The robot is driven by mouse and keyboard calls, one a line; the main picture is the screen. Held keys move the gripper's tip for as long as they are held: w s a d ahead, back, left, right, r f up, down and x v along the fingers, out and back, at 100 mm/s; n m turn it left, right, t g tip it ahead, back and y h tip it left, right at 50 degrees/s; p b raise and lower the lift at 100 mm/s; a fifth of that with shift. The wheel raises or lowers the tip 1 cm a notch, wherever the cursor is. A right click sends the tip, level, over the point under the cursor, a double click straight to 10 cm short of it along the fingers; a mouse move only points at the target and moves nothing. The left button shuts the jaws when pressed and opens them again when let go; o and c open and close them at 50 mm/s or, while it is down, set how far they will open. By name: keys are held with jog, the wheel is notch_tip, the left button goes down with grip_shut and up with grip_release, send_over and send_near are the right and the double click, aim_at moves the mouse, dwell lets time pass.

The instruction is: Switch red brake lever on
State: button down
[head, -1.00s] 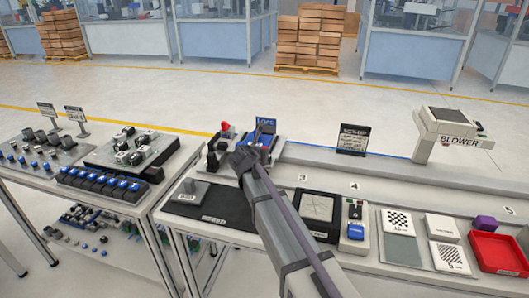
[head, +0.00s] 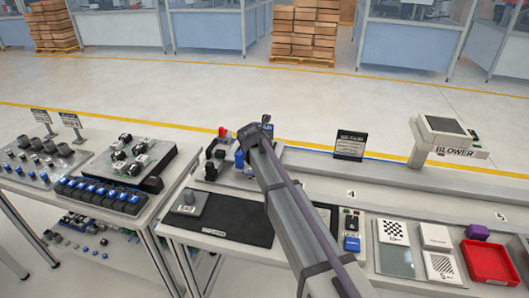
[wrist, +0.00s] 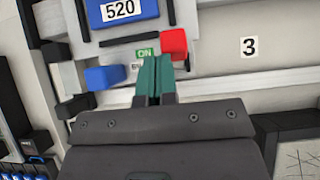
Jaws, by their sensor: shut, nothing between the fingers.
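In the wrist view, a red block-shaped handle (wrist: 173,44), likely the brake lever's, sits on a light grey fixture (wrist: 95,50). A green ON label (wrist: 146,52) is just left of it. My gripper (wrist: 157,60) has its green fingers shut together and empty. The fingertips lie just below and left of the red handle; I cannot tell whether they touch it. In the head view, my gripper's fingers are not clear at the arm's far end. A red knob (head: 223,131) stands left of it there; I cannot tell whether it is the same part.
A blue block (wrist: 105,78) sits left of my fingers, and a blue panel marked 520 (wrist: 122,10) is above. In the head view, a black mat (head: 225,222) lies nearer on the bench. A red tray (head: 488,262) is at far right.

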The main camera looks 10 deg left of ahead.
jog(key=shift+w, duration=0.4)
jog(key=shift+w, duration=0.1)
dwell(0.3)
jog(key=shift+s+r+p, duration=0.3)
jog(key=shift+s, duration=0.15)
jog(key=w+r+p+v, duration=0.1)
jog(key=p+v, duration=0.9)
jog(key=v, duration=0.2)
jog(key=shift+w+r, duration=0.15)
jog(key=shift+w, duration=0.05)
jog(key=shift+d, duration=0.1)
